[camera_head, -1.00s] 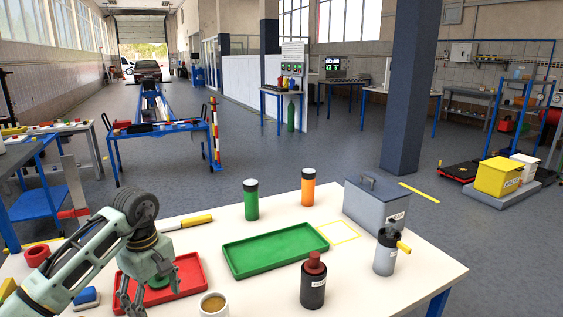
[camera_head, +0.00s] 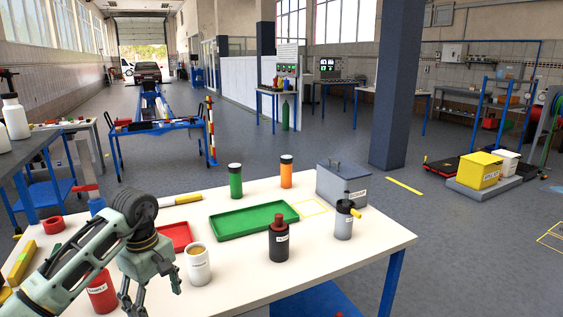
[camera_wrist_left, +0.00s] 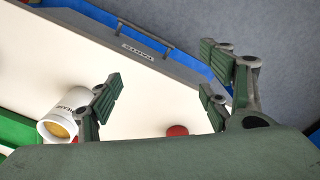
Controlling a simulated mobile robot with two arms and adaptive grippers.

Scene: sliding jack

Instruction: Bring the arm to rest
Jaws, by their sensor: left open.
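My left arm comes in from the lower left in the head view, bent at the elbow, with its left gripper (camera_head: 146,296) hanging fingers down near the table's front left. The gripper is open and nothing shows between its fingers; in the left wrist view its fingers (camera_wrist_left: 163,92) stand wide apart. A white labelled cup (camera_head: 198,264) with brown contents stands just right of the gripper, and it shows beside the left finger in the wrist view (camera_wrist_left: 64,112). My right gripper is in neither view.
The white table (camera_head: 345,252) holds a red tray (camera_head: 176,236), green tray (camera_head: 253,221), black bottle (camera_head: 279,243), grey canister (camera_head: 344,222), grey box (camera_head: 343,186), green bottle (camera_head: 235,183), orange bottle (camera_head: 286,173) and red can (camera_head: 101,292).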

